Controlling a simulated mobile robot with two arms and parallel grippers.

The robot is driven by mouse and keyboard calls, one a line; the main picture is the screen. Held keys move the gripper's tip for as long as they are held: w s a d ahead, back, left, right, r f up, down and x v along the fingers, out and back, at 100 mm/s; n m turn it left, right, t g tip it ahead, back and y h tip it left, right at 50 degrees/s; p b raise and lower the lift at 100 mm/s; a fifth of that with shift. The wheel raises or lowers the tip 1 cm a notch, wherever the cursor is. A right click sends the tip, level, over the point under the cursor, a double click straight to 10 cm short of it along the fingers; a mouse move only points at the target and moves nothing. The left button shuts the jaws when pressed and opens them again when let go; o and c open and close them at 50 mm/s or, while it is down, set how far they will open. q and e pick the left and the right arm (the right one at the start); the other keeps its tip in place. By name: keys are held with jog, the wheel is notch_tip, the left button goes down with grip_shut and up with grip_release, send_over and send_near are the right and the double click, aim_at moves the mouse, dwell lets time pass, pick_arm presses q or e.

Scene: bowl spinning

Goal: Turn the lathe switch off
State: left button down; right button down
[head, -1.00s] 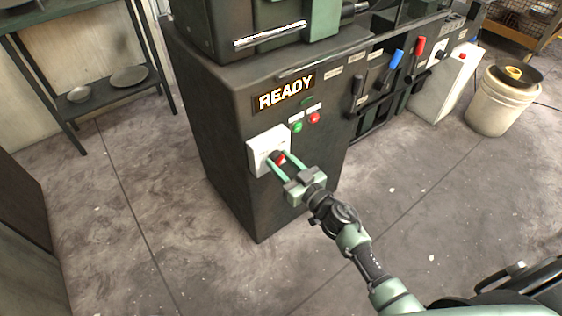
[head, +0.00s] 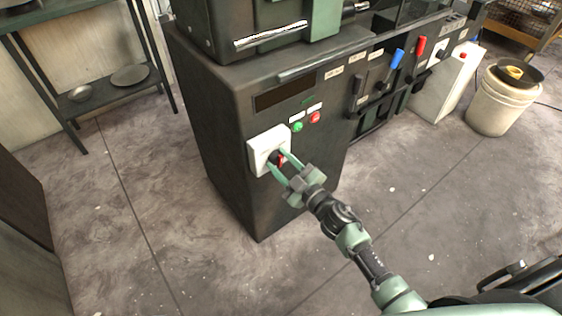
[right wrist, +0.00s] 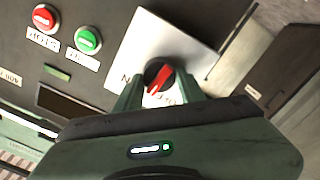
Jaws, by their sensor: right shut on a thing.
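The lathe switch is a black rotary knob with a red pointer (head: 279,158) on a white plate (head: 256,149) on the front of the dark lathe cabinet (head: 230,130). My right gripper (head: 281,162) is at the knob with its two green fingers on either side of it, shut on it. In the right wrist view the knob (right wrist: 158,76) shows between the fingers, its red pointer slanted. The plate's lettering is partly hidden by the gripper. The display panel (head: 285,94) above the switch is dark. My left gripper is not in view.
A green button (head: 297,127) and a red button (head: 314,117) sit just above and right of the switch plate. Levers with blue (head: 397,58) and red (head: 420,46) handles are further right. A white bucket (head: 500,103) stands at right; a shelf (head: 108,93) at left. The floor in front is clear.

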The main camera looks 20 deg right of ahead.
jog(key=shift+f+n, duration=0.1)
jog(key=shift+n, duration=1.8)
jog(key=shift+n+b, duration=0.35)
jog(key=shift+n, duration=0.05)
jog(key=n, duration=0.3)
jog(key=shift+a+f+b, duration=0.1)
jog(key=shift+b, duration=0.3)
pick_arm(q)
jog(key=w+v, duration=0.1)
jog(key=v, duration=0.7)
pick_arm(e)
jog(key=shift+n, duration=1.3)
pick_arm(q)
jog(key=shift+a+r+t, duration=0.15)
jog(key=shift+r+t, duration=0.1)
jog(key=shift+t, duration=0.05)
pick_arm(e)
jog(key=c, duration=0.9)
grip_release()
